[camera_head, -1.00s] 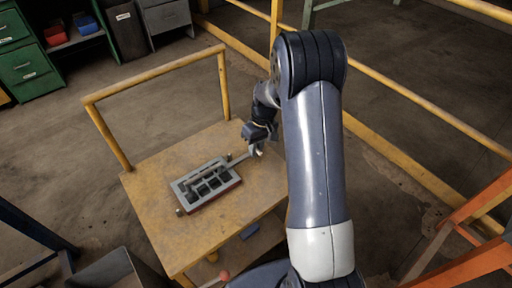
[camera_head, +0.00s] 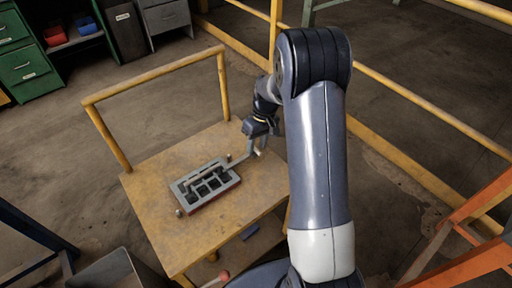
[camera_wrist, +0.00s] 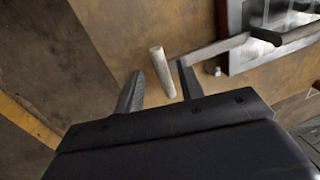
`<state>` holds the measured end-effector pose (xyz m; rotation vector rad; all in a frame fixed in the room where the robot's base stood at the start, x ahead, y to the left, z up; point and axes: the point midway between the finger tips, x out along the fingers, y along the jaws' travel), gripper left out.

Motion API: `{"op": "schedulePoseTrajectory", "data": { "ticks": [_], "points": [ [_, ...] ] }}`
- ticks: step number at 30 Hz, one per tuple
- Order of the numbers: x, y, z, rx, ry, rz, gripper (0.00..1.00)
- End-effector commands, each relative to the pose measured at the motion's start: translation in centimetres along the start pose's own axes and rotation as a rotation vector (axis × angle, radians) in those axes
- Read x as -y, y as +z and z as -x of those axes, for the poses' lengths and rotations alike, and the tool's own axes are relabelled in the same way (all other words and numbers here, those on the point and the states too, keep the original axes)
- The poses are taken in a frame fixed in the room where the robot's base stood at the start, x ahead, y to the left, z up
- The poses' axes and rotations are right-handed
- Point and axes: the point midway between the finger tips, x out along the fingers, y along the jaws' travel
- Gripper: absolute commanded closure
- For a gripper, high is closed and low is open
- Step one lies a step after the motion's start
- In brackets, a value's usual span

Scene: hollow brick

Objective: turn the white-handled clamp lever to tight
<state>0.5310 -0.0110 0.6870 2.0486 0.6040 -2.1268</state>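The clamp (camera_head: 206,184) is a grey metal frame with dark square openings, sitting on a wooden table. Its lever arm (camera_wrist: 215,49) runs from the clamp toward my gripper and ends in a white handle (camera_wrist: 162,72). In the wrist view my gripper (camera_wrist: 160,85) is open, with the white handle between its two fingers. The handle lies nearer the right finger, and there is a visible gap to the left finger. I cannot tell whether the right finger touches it. In the head view my gripper (camera_head: 257,145) is at the lever's outer end, near the table's right edge.
The wooden table (camera_head: 155,205) has bare space around the clamp. A yellow rail (camera_head: 155,75) rises along its back left side. Another yellow rail (camera_head: 425,115) runs behind my arm. An orange frame (camera_head: 470,235) stands at the right.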

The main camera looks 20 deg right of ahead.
Motion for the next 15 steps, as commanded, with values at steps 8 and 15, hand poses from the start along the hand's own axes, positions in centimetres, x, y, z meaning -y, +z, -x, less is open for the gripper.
{"op": "schedulePoseTrajectory", "data": {
  "ticks": [8, 15],
  "points": [
    [0.0, -0.1, 5.9, -0.003, 0.003, 0.0, 0.64],
    [-0.1, 0.0, 8.5, -0.001, 0.001, -0.001, 0.64]
  ]
}}
